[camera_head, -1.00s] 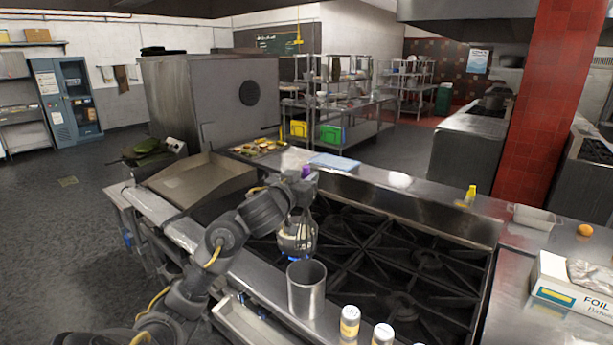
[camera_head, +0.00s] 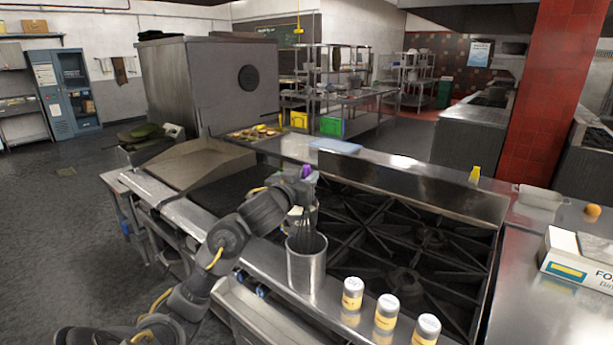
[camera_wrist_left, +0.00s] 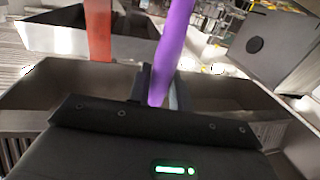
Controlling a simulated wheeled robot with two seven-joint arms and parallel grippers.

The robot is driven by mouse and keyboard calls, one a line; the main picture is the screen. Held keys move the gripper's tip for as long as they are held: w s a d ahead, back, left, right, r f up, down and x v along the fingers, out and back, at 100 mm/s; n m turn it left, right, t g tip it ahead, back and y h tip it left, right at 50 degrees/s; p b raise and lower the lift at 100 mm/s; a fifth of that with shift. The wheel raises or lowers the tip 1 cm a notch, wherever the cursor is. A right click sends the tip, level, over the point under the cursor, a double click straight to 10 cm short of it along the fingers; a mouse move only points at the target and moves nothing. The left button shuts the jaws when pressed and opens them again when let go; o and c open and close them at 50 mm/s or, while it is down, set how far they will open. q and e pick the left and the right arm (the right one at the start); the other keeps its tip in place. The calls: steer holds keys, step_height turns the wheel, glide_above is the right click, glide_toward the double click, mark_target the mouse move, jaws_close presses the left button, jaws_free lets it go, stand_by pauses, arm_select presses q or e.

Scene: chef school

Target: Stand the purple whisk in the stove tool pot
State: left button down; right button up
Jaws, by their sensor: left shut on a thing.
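The purple whisk (camera_head: 308,238) is upright, wires down. Its purple handle (camera_wrist_left: 172,45) rises from between the fingers in the left wrist view, and its top shows just above the gripper in the head view. My left gripper (camera_head: 304,190) is shut on the handle. The steel tool pot (camera_head: 305,270) stands on the front ledge of the stove, below the gripper. The whisk's wires reach down to the pot's mouth, and their lower ends are hidden behind or inside its rim. My right gripper is not in view.
Several shaker jars (camera_head: 386,311) stand right of the pot on the same ledge. Black burner grates (camera_head: 405,250) lie behind. A foil box (camera_head: 578,256) sits on the right counter.

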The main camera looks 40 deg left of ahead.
arm_select(q)
step_height(320, 180, down, 5)
steer(key=b, duration=0.3)
steer(key=shift+f+b, duration=0.9)
steer(key=shift+b, duration=0.05)
steer(key=c, duration=1.2)
jaws_free()
steer(key=shift+s, duration=0.1)
steer(key=p+v, duration=0.1)
steer(key=v, duration=0.9)
steer(key=shift+s+d, duration=0.1)
steer(key=shift+s, duration=0.2)
